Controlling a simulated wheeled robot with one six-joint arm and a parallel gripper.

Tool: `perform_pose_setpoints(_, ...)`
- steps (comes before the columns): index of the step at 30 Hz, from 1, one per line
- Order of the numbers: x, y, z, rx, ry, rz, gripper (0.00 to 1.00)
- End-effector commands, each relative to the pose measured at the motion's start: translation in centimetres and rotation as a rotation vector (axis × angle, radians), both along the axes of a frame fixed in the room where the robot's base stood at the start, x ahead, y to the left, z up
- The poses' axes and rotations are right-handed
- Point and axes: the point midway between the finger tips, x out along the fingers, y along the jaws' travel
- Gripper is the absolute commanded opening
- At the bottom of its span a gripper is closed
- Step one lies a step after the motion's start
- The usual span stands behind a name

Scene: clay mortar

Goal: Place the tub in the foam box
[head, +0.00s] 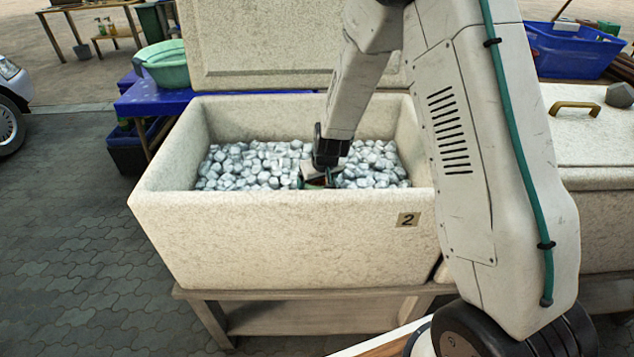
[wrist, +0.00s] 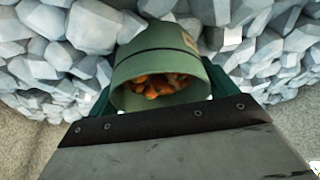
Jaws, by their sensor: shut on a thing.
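The foam box (head: 290,240) is a large speckled off-white box with a "2" label, standing open on a wooden stand. Pale grey-white lumps like ice (head: 250,163) fill its lower part. My gripper (head: 318,180) reaches down inside the box, near the middle of the lumps. In the wrist view, the green tub (wrist: 165,75) sits between my gripper's fingers, its open mouth toward the camera and orange-brown pieces inside. The gripper is shut on the tub. The tub is at the lumps; whether it rests on them I cannot tell. In the head view the box's front wall and my gripper mostly hide it.
The raised lid (head: 270,45) stands behind the box. A second, closed box (head: 580,125) with a brass handle is at right. A green basin (head: 165,65) sits on a blue table at left. A blue crate (head: 570,52) is at the back right. Paving at left is clear.

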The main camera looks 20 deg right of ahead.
Motion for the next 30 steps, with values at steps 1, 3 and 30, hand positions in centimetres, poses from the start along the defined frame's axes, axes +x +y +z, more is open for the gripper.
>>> perform_pose_setpoints(1, 0.0, 0.0, -0.3, 0.000, 0.000, -0.002, 0.43)
perform_pose_setpoints(3, 0.0, 0.0, -0.6, -0.002, -0.001, -0.001, 0.43)
perform_pose_setpoints(30, -1.1, -0.1, 2.2, -0.004, -0.004, 0.002, 1.00)
